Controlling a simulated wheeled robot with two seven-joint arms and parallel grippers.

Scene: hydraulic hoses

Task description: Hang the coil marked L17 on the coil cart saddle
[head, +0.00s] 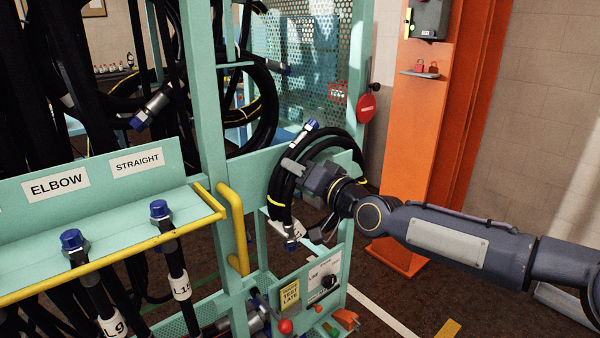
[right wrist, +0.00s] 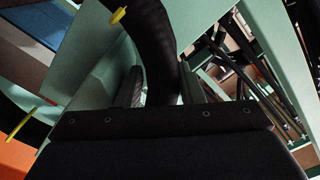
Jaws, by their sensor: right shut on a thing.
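A black hose coil (head: 276,184) with blue-capped end fittings and a yellow band is in the middle of the head view. My right gripper (head: 296,168) is shut on it and holds it in front of a teal panel of the frame. The coil's tag is too small and turned to read, so I cannot tell whether it says L17. I cannot make out the cart saddle clearly. My left gripper is not in view.
The teal rack (head: 205,110) with a yellow rail (head: 120,255) and ELBOW and STRAIGHT labels stands at left, with hoses hanging from it. A control panel (head: 310,285) sits below the coil. An orange column (head: 425,130) stands behind my right arm. Floor shows at lower right.

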